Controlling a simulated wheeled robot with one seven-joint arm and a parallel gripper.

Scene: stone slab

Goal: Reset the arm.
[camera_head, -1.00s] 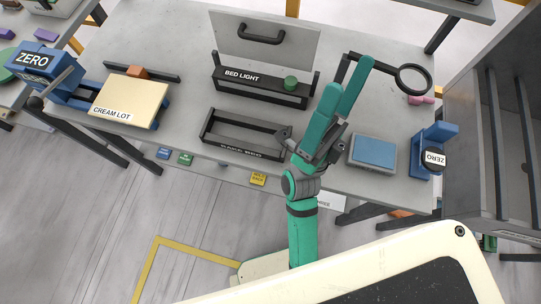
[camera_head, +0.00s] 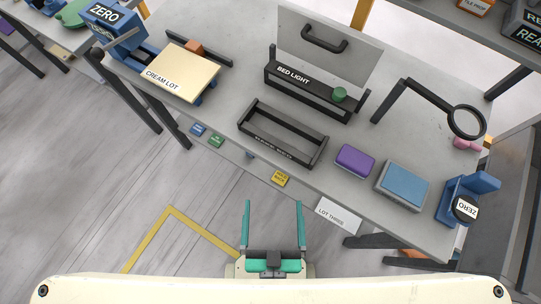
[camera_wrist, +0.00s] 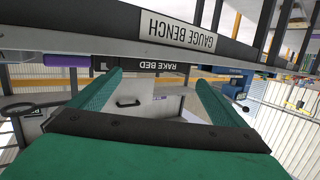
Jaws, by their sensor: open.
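My gripper (camera_head: 272,222) is low in the head view, in front of the bench's near edge. Its two green fingers are spread apart with nothing between them. In the wrist view the open fingers (camera_wrist: 158,88) point toward the bench edge, which bears a "GAUGE BENCH" label (camera_wrist: 178,32). The grey bench (camera_head: 225,115) stands beyond the gripper, and the fingers appear clear of it.
On the bench are an empty black frame (camera_head: 322,152), a purple block (camera_head: 355,160), a blue-topped box (camera_head: 405,185), the "BED LIGHT" holder (camera_head: 300,78), a ring on a stand (camera_head: 452,122) and a cream board (camera_head: 180,72). Floor to the left is open.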

